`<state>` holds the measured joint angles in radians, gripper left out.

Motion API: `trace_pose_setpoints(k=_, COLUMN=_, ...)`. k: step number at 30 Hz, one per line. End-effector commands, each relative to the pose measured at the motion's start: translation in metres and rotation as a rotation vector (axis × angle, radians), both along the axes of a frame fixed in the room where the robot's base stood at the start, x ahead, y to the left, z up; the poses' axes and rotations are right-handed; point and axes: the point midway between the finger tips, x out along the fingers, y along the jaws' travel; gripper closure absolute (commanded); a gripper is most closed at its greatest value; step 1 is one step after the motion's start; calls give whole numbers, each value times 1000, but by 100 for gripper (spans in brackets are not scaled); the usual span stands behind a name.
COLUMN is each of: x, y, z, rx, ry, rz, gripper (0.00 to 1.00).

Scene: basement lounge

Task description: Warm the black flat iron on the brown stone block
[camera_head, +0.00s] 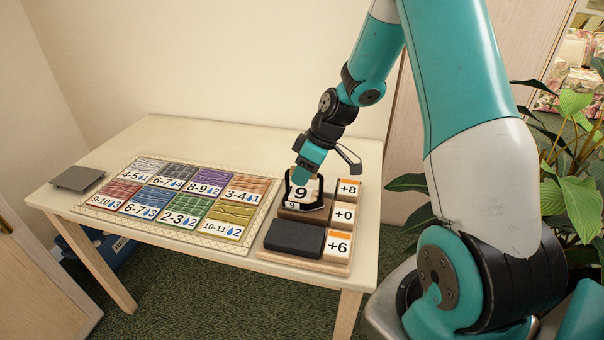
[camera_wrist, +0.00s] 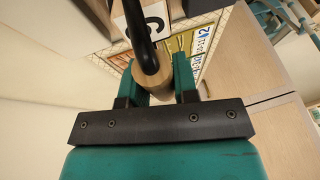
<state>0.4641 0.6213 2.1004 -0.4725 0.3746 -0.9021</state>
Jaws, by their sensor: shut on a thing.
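My gripper (camera_head: 306,172) is shut on the wooden handle of the black flat iron (camera_head: 305,204), which carries a white label reading 9. The wrist view shows the round wooden grip (camera_wrist: 152,76) between my fingers and a black bar crossing it. The brown stone block (camera_head: 291,214) is in the middle row of a wooden tray (camera_head: 302,268), beside the +0 label. The iron is at the back part of this block and hides some of it. I cannot tell whether they touch.
A dark block (camera_head: 294,238) sits at the tray's front, beside the +6 label (camera_head: 338,246). The +8 label (camera_head: 349,190) is behind; its block is mostly hidden. A mat (camera_head: 252,240) with several coloured cloth patches lies left. A grey plate (camera_head: 78,178) is at the table's left end.

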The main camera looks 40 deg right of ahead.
Motion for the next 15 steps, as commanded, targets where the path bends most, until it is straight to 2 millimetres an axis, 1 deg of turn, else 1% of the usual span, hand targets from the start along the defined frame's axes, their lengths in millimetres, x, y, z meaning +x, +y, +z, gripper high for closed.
trace_pose_setpoints(k=1, x=-3, y=1, z=-4, rx=2, ry=12, rz=1, gripper=100)
trace_pose_setpoints(k=3, x=-3, y=1, z=-4, rx=2, ry=12, rz=1, gripper=100)
trace_pose_setpoints(k=7, x=-3, y=1, z=1, rx=2, ry=12, rz=1, gripper=100)
trace_pose_setpoints(k=15, x=-1, y=0, z=29, rx=1, ry=4, rz=1, gripper=100)
